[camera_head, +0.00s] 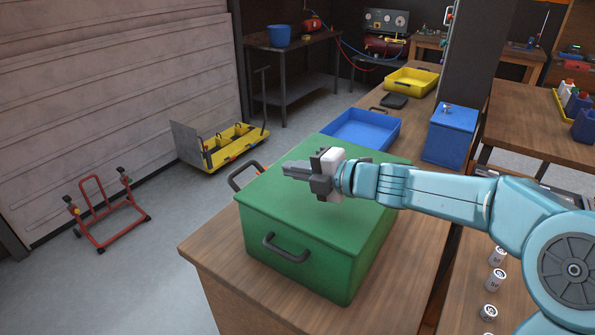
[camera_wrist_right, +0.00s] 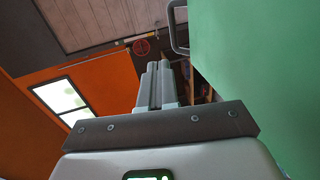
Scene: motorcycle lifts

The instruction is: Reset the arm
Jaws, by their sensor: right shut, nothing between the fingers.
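My right arm comes in from the right in the head view. Its gripper (camera_head: 297,170) is shut and empty, pointing left over the lid of a green box (camera_head: 310,245). I cannot tell the exact gap between gripper and lid. In the right wrist view the closed fingers (camera_wrist_right: 157,85) show side by side with nothing between them. The green box (camera_wrist_right: 265,70) fills the right side of that view, with a dark handle beside the fingers. My left gripper is not in view.
The box stands on a wooden bench (camera_head: 205,258). Behind it are a blue tray (camera_head: 365,131), a yellow tray (camera_head: 411,81) and a blue box (camera_head: 450,135). Several white cans (camera_head: 496,280) stand at lower right. A red stand (camera_head: 105,215) and a yellow cart (camera_head: 225,150) are on the floor.

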